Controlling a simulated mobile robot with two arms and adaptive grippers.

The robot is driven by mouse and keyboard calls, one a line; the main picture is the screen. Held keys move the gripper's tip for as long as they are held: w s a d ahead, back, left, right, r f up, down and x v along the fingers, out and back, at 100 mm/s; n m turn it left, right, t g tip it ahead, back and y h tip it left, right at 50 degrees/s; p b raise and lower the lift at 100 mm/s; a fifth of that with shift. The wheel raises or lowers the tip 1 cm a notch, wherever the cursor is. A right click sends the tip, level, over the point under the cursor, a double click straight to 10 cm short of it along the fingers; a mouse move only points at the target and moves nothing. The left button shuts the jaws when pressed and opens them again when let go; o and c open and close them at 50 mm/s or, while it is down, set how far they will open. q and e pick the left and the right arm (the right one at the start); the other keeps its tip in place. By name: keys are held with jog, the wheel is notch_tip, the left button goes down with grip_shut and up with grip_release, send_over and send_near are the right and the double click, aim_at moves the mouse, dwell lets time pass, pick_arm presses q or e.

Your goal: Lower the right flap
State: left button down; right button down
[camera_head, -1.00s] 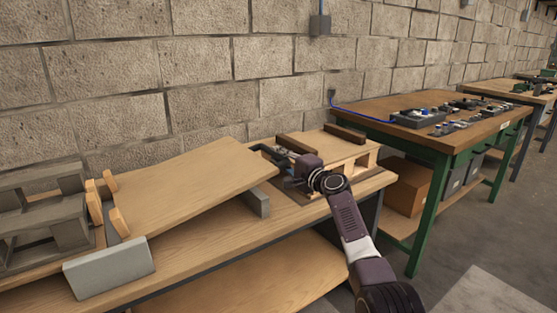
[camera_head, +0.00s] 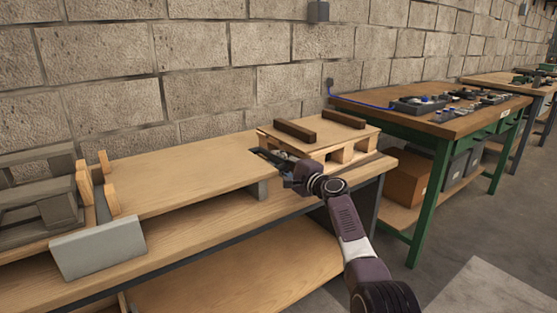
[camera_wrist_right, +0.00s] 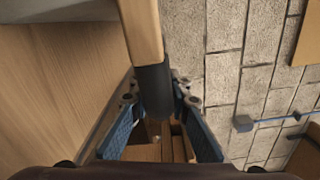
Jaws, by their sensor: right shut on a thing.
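The right flap (camera_head: 185,177) is a broad light-wood board on the bench, lying close to level. Its left end is beside upright wooden blocks (camera_head: 108,182); its right end is over a grey support block (camera_head: 262,190). I cannot tell if it touches that block. My right gripper (camera_head: 268,157) is at the flap's far right corner, shut on its dark handle. In the right wrist view the dark handle (camera_wrist_right: 153,88) sits between the blue-padded fingers (camera_wrist_right: 160,125). The handle is mostly hidden in the head view. My left gripper is not in view.
A small wooden pallet (camera_head: 345,150) with two dark bars stands just behind and right of my right gripper. A grey plate (camera_head: 98,246) stands at the bench's front left, near grey stepped blocks (camera_head: 35,200). A green-legged table (camera_head: 440,120) is further right. A block wall runs behind.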

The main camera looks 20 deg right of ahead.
jog(key=shift+a+f, duration=0.25)
jog(key=shift+f, duration=0.15)
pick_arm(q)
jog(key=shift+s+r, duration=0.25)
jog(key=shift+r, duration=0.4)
pick_arm(e)
jog(key=shift+f, duration=0.25)
jog(key=c, duration=1.8)
grip_release()
jog(key=shift+f, duration=0.1)
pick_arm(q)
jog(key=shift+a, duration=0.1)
pick_arm(e)
jog(key=shift+r, duration=0.25)
jog(key=shift+d, duration=0.1)
jog(key=shift+s, duration=0.15)
jog(key=shift+v, duration=5.85)
